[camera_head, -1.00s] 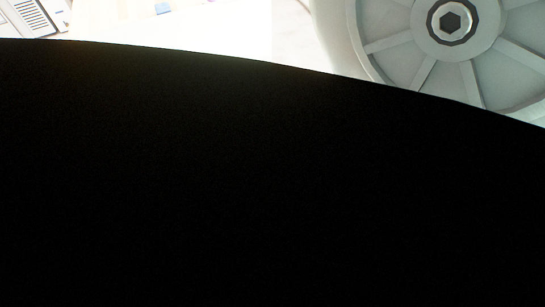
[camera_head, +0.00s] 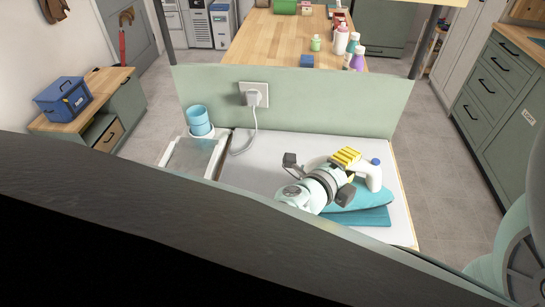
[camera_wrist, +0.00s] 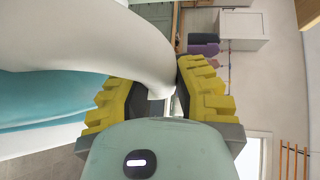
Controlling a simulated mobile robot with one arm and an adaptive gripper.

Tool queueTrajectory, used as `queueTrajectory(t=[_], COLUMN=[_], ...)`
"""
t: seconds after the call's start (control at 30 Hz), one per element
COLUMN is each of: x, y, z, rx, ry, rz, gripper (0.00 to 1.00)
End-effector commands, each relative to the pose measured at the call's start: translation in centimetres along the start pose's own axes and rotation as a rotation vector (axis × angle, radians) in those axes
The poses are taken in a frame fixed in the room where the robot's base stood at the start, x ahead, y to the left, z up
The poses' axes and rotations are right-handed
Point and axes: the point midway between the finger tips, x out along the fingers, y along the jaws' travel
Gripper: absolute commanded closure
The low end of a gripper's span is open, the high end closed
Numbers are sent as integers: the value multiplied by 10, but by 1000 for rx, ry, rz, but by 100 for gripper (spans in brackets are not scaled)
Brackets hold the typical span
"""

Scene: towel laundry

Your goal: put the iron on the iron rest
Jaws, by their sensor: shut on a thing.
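The iron (camera_head: 372,176), white with a blue cap, is at the right of the white table by folded teal cloth (camera_head: 362,216). My gripper (camera_head: 347,158), with yellow ribbed fingers, is at its left side. In the wrist view my gripper (camera_wrist: 165,88) is shut on the iron's curved white handle (camera_wrist: 135,40). Whether the iron touches the cloth is unclear. A white-framed tray with a grey plate (camera_head: 193,156), seemingly the iron rest, is at the table's left and looks empty. My arm hides part of the iron and cloth.
A plug in the wall socket (camera_head: 254,95) has a white cord running down to the table. A low green panel (camera_head: 310,105) borders the table's back. The table's middle is mostly clear.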

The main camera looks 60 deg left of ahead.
Motion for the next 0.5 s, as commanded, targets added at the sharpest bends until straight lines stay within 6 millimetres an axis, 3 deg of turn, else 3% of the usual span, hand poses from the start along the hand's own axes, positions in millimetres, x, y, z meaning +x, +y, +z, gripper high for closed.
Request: queueTrajectory(t=[0.37,0.4,0.5], x=[2,2,2], y=[1,3,3], z=[-1,-1,0], rx=[-2,2,1], ry=[3,3,3], rz=[-6,-1,-1], gripper=[100,70,59])
